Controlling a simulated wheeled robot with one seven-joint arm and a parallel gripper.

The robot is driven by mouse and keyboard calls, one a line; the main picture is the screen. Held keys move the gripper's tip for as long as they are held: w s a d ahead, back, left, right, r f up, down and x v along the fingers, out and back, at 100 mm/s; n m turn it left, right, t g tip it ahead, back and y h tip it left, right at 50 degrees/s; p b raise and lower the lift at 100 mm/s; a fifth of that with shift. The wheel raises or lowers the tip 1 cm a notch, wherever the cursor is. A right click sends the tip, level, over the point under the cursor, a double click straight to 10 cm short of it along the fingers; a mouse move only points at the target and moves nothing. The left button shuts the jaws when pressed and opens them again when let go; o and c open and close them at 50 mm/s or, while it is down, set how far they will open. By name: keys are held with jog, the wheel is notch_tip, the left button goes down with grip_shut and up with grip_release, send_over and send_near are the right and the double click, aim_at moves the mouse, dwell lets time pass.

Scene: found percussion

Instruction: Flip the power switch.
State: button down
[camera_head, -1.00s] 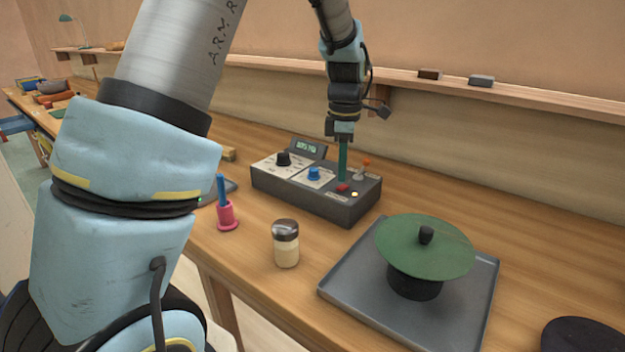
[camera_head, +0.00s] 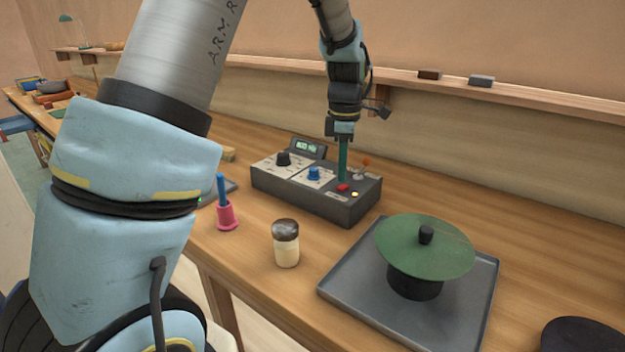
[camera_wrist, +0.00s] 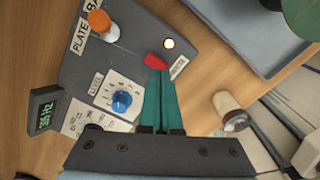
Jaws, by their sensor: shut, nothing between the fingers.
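A dark grey control box (camera_head: 335,207) stands on the workbench, with a small red rocker switch (camera_head: 343,187) near its right front corner. In the wrist view the red switch (camera_wrist: 154,60) shows just beyond my fingertips, beside a small lit lamp (camera_wrist: 169,44). My gripper (camera_head: 342,179) points straight down with its teal fingers together and empty. In the wrist view the fingertips (camera_wrist: 159,73) are right at the red switch's edge; I cannot tell whether they touch it. The label by the lamp is too small to read surely.
The box also has an orange-tipped lever (camera_head: 366,163), a blue knob (camera_head: 314,173), a black knob (camera_head: 283,159) and a lit display (camera_head: 308,147).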

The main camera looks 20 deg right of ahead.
jog(key=shift+f+b, duration=0.55)
jog(key=shift+f, duration=0.6)
dwell(0.5)
jog(key=shift+r, duration=0.1)
notch_tip(320, 180, up, 7)
jog(key=p, duration=0.6)
dwell(0.3)
jog(key=s+a+m, duration=0.1)
jog(key=a+m, duration=0.6)
jog(key=a, duration=1.1)
jog(key=s+a+m+t, duration=0.1)
jog(key=s+a+m, duration=0.7)
jog(key=a, duration=0.4)
jog(key=shift+f+t, duration=0.3)
jog(key=shift+f, duration=0.15)
